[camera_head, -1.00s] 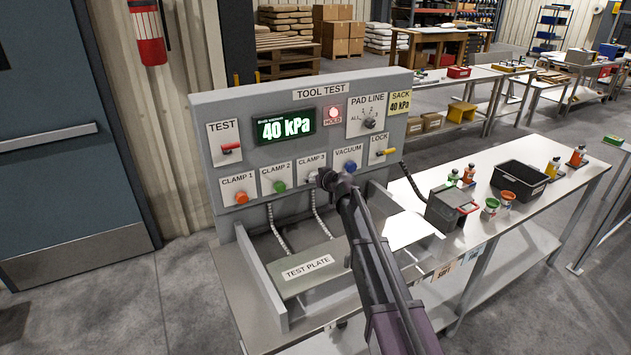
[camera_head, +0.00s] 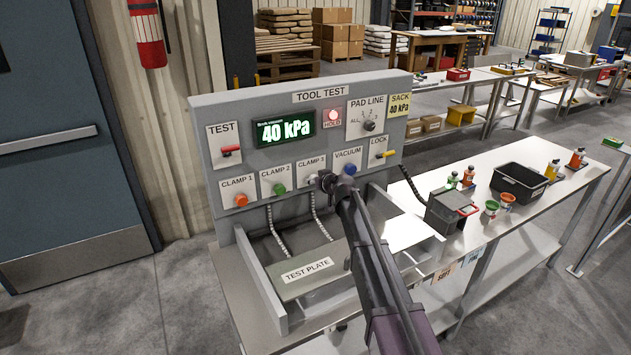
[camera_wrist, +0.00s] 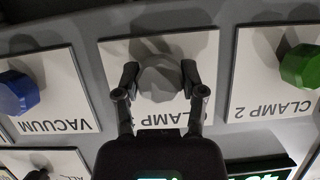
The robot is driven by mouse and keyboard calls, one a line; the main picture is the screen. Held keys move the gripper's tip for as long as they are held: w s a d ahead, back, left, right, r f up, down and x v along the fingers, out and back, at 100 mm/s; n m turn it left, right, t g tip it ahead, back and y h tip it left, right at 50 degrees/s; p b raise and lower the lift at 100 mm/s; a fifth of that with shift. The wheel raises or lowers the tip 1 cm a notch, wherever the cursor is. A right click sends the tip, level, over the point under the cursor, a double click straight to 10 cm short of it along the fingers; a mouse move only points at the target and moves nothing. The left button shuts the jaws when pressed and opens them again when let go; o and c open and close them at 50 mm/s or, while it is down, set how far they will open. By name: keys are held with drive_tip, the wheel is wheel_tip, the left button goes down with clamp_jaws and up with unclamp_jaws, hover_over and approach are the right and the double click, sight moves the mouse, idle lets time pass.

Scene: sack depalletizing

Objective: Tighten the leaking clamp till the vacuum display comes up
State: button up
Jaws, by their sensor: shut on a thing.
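The tool test panel (camera_head: 238,108) stands upright on the bench. Its vacuum display (camera_head: 285,128) reads 40 kPa in green. The clamp 1 knob (camera_head: 241,200) is orange, the clamp 2 knob (camera_head: 279,188) green, and it also shows in the wrist view (camera_wrist: 299,66). The vacuum knob (camera_head: 349,169) is blue. The clamp 3 knob (camera_wrist: 160,78) is grey; in the wrist view, upside down, my gripper (camera_wrist: 160,82) is shut on it, one finger on each side. In the head view my gripper (camera_head: 326,181) covers most of that knob.
A HOLD lamp (camera_head: 333,117) glows. The sack label (camera_head: 399,105) reads 40 kPa. A red TEST lever (camera_head: 231,151), pad line dial (camera_head: 369,125) and yellow LOCK lever (camera_head: 385,154) are around. Below lies the test plate (camera_head: 325,265). A black bin (camera_head: 519,185) stands right.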

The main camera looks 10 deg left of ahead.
drive_tip(key=shift+w+m, duration=0.1)
drive_tip(key=shift+m, duration=0.2)
drive_tip(key=m+g+y+b, duration=0.1)
drive_tip(key=m+y, duration=0.1)
drive_tip(key=shift+f+m, duration=0.1)
drive_tip(key=shift+m, duration=0.3)
drive_tip(key=shift+m+g+y+b, duration=0.3)
drive_tip(key=shift+m+y+b, duration=0.2)
drive_tip(key=shift+m+y, duration=0.45)
drive_tip(key=shift+m, duration=0.25)
drive_tip(key=o, duration=1.2)
drive_tip(key=shift+c, duration=0.2)
drive_tip(key=shift+h, duration=0.35)
